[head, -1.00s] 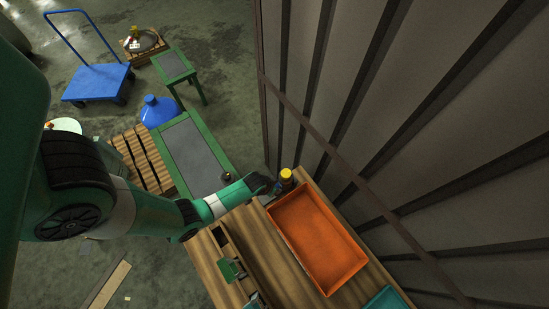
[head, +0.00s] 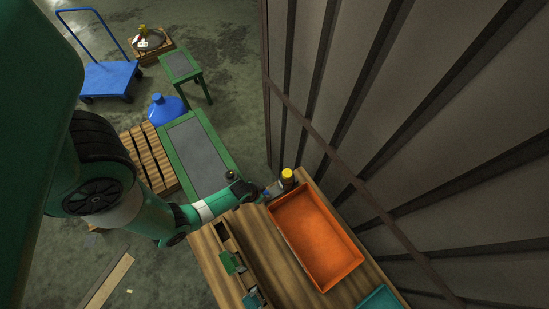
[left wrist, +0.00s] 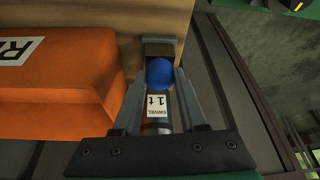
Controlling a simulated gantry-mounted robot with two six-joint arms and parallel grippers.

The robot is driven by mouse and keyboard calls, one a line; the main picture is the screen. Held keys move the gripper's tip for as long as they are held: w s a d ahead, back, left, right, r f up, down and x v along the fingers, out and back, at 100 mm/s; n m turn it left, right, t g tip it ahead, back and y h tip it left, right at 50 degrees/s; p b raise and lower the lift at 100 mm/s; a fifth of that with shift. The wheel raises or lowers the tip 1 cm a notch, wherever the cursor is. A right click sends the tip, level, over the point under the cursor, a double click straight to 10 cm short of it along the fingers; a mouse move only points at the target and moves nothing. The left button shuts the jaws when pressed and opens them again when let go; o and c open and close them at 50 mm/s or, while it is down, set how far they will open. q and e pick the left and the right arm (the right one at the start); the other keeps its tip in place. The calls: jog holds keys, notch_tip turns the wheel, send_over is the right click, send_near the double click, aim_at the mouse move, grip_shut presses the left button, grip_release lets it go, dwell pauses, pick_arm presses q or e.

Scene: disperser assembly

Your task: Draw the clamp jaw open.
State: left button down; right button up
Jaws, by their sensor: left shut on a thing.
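My left gripper (left wrist: 161,85) is shut on a blue ball knob (left wrist: 159,72), which sits between its two grey fingers. Below the knob, between the fingers, is a grey cylindrical part (left wrist: 156,110) with a white label reading "SWIVEL 1 t". A dark block lies just beyond the fingertips. I cannot tell which of these parts is the clamp jaw. In the head view my left gripper (head: 262,192) is at the far end of the wooden bench (head: 212,268), small and dark. A yellow-capped item (head: 287,175) stands just right of it. My right gripper is not in view.
An orange tray (head: 315,240) lies on the bench close to the gripper; its labelled side shows in the left wrist view (left wrist: 60,110). A slotted holder with green parts (head: 232,262) is at the bench's left. A ribbed wall (head: 400,150) rises behind. A green-framed table (head: 200,155) stands further off.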

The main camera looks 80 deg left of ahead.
pick_arm(q)
jog(key=shift+s, duration=0.1)
jog(key=shift+c, duration=2.2)
grip_release()
jog(key=shift+s, duration=0.1)
jog(key=p+v, duration=0.3)
jog(key=v, duration=0.8)
jog(key=shift+r+p, duration=0.3)
jog(key=shift+r, duration=0.05)
jog(key=shift+s+d, duration=0.1)
jog(key=shift+d, duration=0.05)
